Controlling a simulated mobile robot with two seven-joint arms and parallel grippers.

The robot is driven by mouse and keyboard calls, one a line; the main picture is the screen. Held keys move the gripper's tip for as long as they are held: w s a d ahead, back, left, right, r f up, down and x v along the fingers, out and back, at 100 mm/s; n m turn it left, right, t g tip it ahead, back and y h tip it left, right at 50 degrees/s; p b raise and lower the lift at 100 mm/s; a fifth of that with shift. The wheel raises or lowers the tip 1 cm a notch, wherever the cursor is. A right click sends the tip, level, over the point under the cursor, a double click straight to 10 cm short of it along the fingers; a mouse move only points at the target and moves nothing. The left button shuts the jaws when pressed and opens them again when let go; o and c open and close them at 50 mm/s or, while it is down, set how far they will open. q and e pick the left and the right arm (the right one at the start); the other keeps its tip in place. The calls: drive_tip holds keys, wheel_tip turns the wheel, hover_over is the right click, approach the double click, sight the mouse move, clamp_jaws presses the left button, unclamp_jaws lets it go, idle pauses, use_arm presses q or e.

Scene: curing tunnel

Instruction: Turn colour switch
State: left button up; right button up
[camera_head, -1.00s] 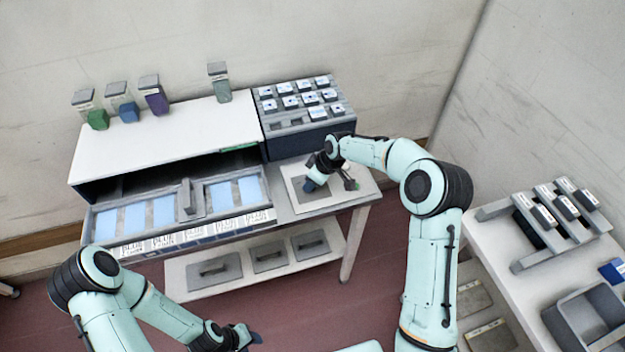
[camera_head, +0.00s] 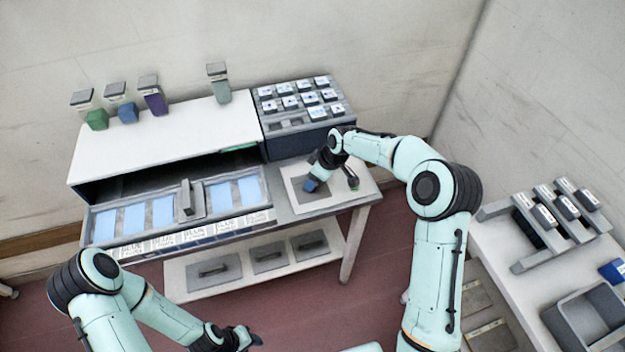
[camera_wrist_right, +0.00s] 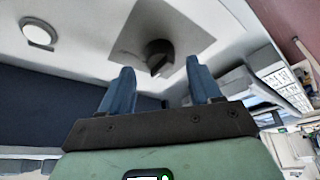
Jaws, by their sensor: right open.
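The colour switch (camera_wrist_right: 160,58) is a dark round knob with a bar across it, on a grey square plate (camera_wrist_right: 125,45) set in a white panel. In the head view the panel (camera_head: 333,198) is at the right end of the bench, and my gripper hides the knob. My right gripper (camera_wrist_right: 160,68) is open and empty; its two blue fingers point at the knob, one to each side of it in the picture. I cannot tell whether they touch it. It also shows over the panel in the head view (camera_head: 311,186). My left gripper (camera_head: 250,340) is low in front of the bench, its jaws unclear.
A pale round disc (camera_wrist_right: 38,33) is on the panel left of the knob. A rack of labelled blocks (camera_head: 300,110) stands behind the panel. A drawer with blue panels (camera_head: 180,215) is left. A right side table (camera_head: 500,250) holds a rack and grey bin.

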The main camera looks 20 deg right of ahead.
drive_tip(key=v, duration=1.1)
drive_tip(key=shift+s, duration=0.15)
